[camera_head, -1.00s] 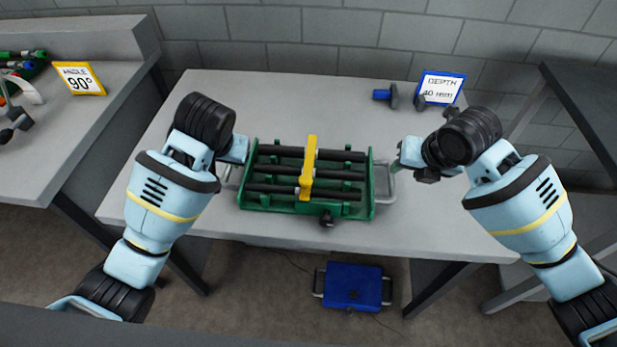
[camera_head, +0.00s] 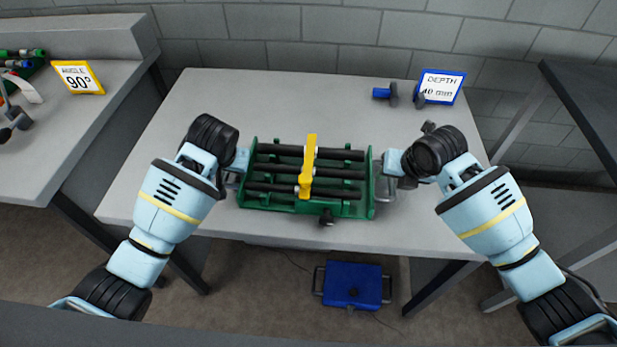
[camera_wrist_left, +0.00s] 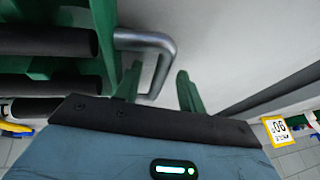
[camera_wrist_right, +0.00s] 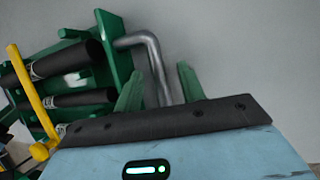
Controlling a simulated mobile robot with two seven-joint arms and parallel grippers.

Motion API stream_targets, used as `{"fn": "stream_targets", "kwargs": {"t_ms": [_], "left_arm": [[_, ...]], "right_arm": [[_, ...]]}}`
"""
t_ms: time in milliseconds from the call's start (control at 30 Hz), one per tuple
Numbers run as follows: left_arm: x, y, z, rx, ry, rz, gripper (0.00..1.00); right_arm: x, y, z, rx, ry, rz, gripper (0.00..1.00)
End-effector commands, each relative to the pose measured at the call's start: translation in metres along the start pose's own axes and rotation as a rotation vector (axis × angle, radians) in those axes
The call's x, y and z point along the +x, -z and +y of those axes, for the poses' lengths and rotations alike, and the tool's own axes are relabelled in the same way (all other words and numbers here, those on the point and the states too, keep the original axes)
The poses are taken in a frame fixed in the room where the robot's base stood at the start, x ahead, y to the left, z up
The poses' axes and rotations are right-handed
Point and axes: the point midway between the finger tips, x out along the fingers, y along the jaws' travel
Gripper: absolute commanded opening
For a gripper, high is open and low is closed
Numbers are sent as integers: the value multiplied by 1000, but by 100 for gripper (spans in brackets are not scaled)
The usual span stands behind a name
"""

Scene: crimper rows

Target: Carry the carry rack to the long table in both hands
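The green carry rack (camera_head: 280,204) rests on the grey table, with black rods across it and a yellow bar (camera_head: 308,170) over its middle. A grey metal handle sticks out at each end. In the left wrist view, my left gripper (camera_wrist_left: 158,86) is open, with its green fingers on either side of the left handle (camera_wrist_left: 160,44). In the right wrist view, my right gripper (camera_wrist_right: 158,86) is open, with its fingers on either side of the right handle (camera_wrist_right: 155,58). In the head view, the left fingertips are mostly hidden.
A grey table (camera_head: 440,220) carries the rack; its back holds a blue-framed depth sign (camera_head: 441,86) and a small blue-and-grey part (camera_head: 385,93). A bench with a yellow angle sign (camera_head: 79,78) stands left. A dark table (camera_head: 590,90) stands right. A blue case (camera_head: 353,286) lies on the floor.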

Motion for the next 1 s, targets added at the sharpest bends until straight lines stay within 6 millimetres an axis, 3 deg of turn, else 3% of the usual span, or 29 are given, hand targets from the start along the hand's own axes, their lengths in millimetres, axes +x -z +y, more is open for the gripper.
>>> {"fn": "stream_targets", "kwargs": {"t_ms": [33,333,767,1000], "left_arm": [[0,0,0,0,0,0,40],[0,0,0,0,0,1,0],[-4,4,-1,-2,1,9,0],[-18,13,-5,-5,3,26,0]], "right_arm": [[0,0,0,0,0,0,40],[0,0,0,0,0,0,0],[-4,-4,2,-1,-3,-8,0],[-18,-13,5,-4,-5,-25,0]]}}
